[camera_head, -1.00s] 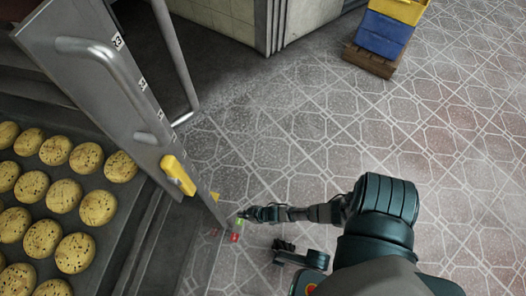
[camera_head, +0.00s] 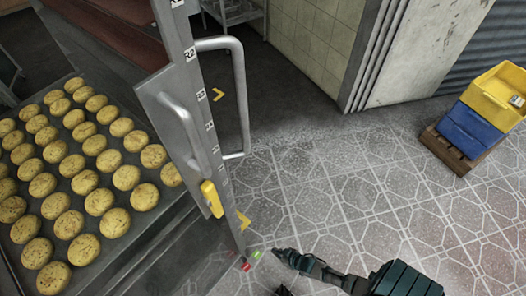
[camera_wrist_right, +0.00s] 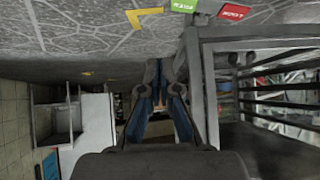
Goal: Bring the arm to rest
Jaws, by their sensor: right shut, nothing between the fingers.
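My right arm comes in at the bottom right of the head view. Its dark gripper (camera_head: 283,255) is low over the tiled floor, close to the lower end of the oven's grey metal front. The right wrist view shows its two fingers (camera_wrist_right: 161,72) shut with nothing between them. I cannot see my left gripper for sure.
A tray of yellow round buns (camera_head: 70,215) is at left, beside the upright grey panel (camera_head: 187,110) with its handles and yellow latch (camera_head: 211,198). Yellow and blue crates (camera_head: 480,115) stand on a pallet at right. The middle floor is clear.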

